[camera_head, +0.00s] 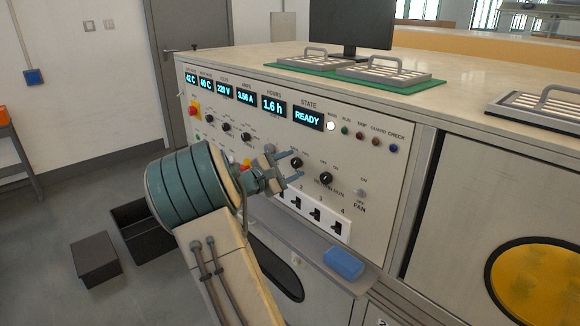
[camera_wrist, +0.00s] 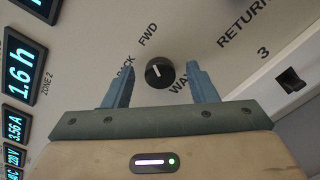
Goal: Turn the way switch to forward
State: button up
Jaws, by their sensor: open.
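The way switch (camera_wrist: 160,73) is a round black knob with a light mark, on the cream panel. In the wrist view it shows between my fingers, with FWD printed above it, BACK to its left and WAY below right. In the head view my gripper (camera_head: 297,157) is at the panel, and the way switch (camera_head: 296,163) shows between the fingertips.
The RETURN RUN knob (camera_head: 325,178) is close by at lower right. The STATE display (camera_head: 308,119) reads READY. A blue block (camera_head: 343,263) lies on the ledge. A red button (camera_head: 194,109) is at far left.

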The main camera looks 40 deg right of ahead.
jog(key=s+a, duration=0.1)
jog(key=a, duration=1.2)
jog(key=shift+a+p, duration=0.4)
jog(key=s+a+r+m+g+y+p, duration=0.25)
jog(key=s+m+y+p, duration=0.4)
jog(key=s, duration=0.65)
jog(key=s+a+r+m+t+y+p, duration=0.1)
jog(key=s+a+r+t+y+p, duration=0.1)
jog(key=a, duration=0.7)
jog(key=s+a+r+m+t+y+p, duration=0.2)
jog(key=s+a+r+y+p, duration=0.3)
jog(key=s+a+y, duration=0.4)
jog(key=shift+s+r+p, duration=0.15)
jog(key=shift+s+p, duration=0.65)
jog(key=shift+y, duration=0.25)
